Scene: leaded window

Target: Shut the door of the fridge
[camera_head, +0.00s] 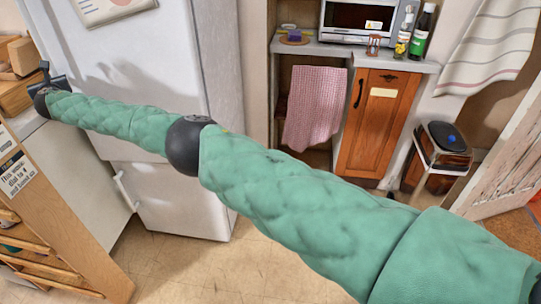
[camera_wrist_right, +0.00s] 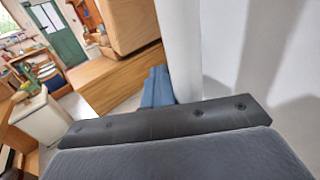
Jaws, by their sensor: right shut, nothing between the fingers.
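The white fridge (camera_head: 150,190) stands at the left in the head view, with an upper door (camera_head: 140,60) and a lower door. I cannot tell how far the upper door stands from its frame. My right arm reaches across from the lower right, and my right gripper (camera_head: 47,88) is at the left of the upper door. In the right wrist view the shut fingers (camera_wrist_right: 158,90) are beside a white upright bar (camera_wrist_right: 180,50), with a white surface (camera_wrist_right: 270,50) to the right. I cannot tell whether they touch. My left gripper is out of view.
A wooden shelf unit (camera_head: 60,225) and a pale counter side are at the left. A wooden cupboard (camera_head: 378,120) with a toaster oven (camera_head: 358,20) stands at the right, near a bin (camera_head: 440,155). The floor (camera_head: 180,272) before the fridge is clear.

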